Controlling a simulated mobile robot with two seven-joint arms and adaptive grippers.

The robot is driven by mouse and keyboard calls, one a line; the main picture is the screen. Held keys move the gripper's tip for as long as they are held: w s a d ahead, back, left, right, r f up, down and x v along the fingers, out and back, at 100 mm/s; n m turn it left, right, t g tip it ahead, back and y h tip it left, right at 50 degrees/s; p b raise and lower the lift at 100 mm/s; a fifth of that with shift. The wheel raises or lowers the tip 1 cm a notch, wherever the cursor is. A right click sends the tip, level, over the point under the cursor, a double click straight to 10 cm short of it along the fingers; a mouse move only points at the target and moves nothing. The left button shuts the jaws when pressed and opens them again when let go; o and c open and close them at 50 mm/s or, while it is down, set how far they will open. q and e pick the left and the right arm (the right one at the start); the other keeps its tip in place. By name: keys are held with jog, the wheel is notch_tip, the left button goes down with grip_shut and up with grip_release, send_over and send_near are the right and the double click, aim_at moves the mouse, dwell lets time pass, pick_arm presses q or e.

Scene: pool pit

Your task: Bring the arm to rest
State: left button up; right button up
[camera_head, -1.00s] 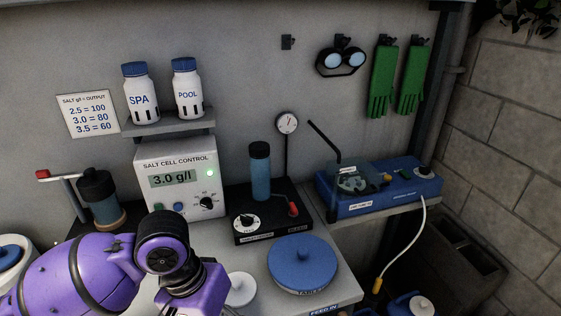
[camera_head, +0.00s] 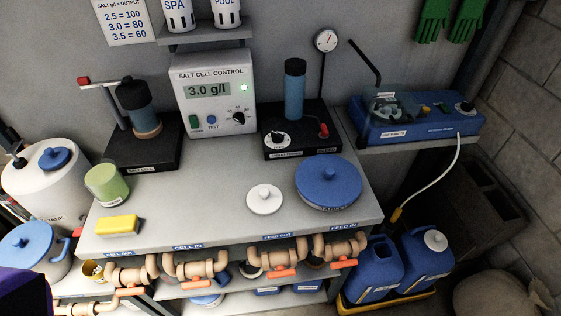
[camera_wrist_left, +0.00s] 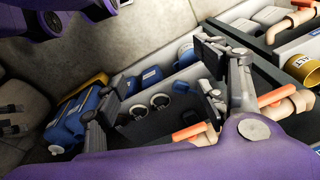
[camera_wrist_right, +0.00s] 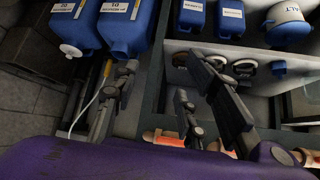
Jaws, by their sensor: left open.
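Neither gripper shows in the head view; only a purple piece of my arm (camera_head: 22,292) is at its lower left corner. In the left wrist view my left gripper (camera_wrist_left: 160,75) has its fingers spread wide with nothing between them. Beyond it lie the lower shelf and pipes. In the right wrist view my right gripper (camera_wrist_right: 163,75) also has its fingers apart and holds nothing. It is seen against the lower shelf, beside the blue jugs (camera_wrist_right: 126,22). How near the fingers are to the shelf or pipes is hard to tell.
The grey bench (camera_head: 222,213) carries the salt cell control box (camera_head: 211,92), a blue lid (camera_head: 328,182), a white lid (camera_head: 264,198), a green cup (camera_head: 106,184) and a yellow sponge (camera_head: 118,224). Pipes with orange handles (camera_head: 283,272) run along its front. Blue jugs (camera_head: 425,257) stand right.

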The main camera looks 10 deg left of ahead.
pick_arm(q)
jog(key=w+d+f+t+h, duration=0.1)
jog(key=w+d+f+t, duration=0.2)
jog(key=w+f+t, duration=0.4)
notch_tip(320, 180, down, 4)
jog(key=shift+w+d+r, duration=0.15)
jog(key=shift+w+d, duration=0.05)
jog(key=shift+w, duration=0.3)
pick_arm(e)
jog(key=shift+a+r, duration=0.25)
jog(key=shift+w+r, duration=0.15)
jog(key=shift+w, duration=0.35)
jog(key=shift+w+r, duration=0.15)
jog(key=shift+w, duration=0.35)
jog(key=shift+s, duration=0.2)
